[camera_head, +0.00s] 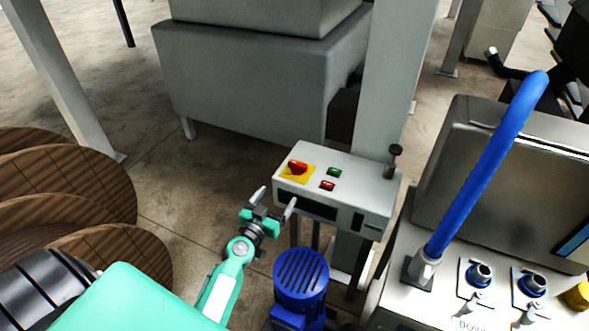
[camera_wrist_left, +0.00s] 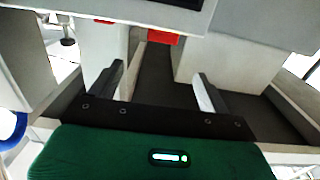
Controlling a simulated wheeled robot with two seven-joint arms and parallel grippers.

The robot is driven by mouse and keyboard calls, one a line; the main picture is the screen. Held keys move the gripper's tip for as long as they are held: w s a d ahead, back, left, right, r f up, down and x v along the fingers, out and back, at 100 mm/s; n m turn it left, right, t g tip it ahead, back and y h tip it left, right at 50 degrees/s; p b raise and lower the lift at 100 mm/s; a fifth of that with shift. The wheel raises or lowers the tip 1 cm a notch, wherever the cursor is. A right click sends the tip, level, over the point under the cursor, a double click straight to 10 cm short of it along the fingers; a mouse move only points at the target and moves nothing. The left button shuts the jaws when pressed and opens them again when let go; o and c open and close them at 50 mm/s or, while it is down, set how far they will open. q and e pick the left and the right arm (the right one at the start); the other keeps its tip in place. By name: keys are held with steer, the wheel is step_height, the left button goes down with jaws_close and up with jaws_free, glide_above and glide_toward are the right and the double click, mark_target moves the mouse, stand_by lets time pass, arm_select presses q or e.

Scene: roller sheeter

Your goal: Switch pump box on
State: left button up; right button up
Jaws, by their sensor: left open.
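The pump box (camera_head: 340,188) is a light grey box on a stand. Its top carries a red rotary switch (camera_head: 298,167) on a yellow plate, a green button (camera_head: 334,172) and a red button (camera_head: 327,185). My left gripper (camera_head: 275,200) is in front of the box's left front corner, below the rotary switch. Its fingers are apart with nothing seen between them, and whether one touches the box I cannot tell. In the left wrist view the two open fingers (camera_wrist_left: 158,70) show, with a red part (camera_wrist_left: 164,38) beyond them that I cannot identify. My right gripper is out of view.
A blue motor (camera_head: 300,278) stands below the box. A grey machine with a blue hose (camera_head: 490,165) is at the right. Wooden reels (camera_head: 85,200) are at the left. A grey pillar (camera_head: 385,90) rises behind the box. Floor (camera_head: 210,200) is clear left of the box.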

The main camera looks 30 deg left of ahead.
mark_target(297, 166)
arm_select(q)
steer(key=w, duration=0.4)
steer(key=w+p, duration=0.1)
steer(key=w, duration=0.3)
steer(key=w+a, duration=0.1)
steer(key=w, duration=0.3)
steer(key=shift+w+p, duration=0.35)
steer(key=shift+w, duration=0.55)
steer(key=shift+c, duration=0.4)
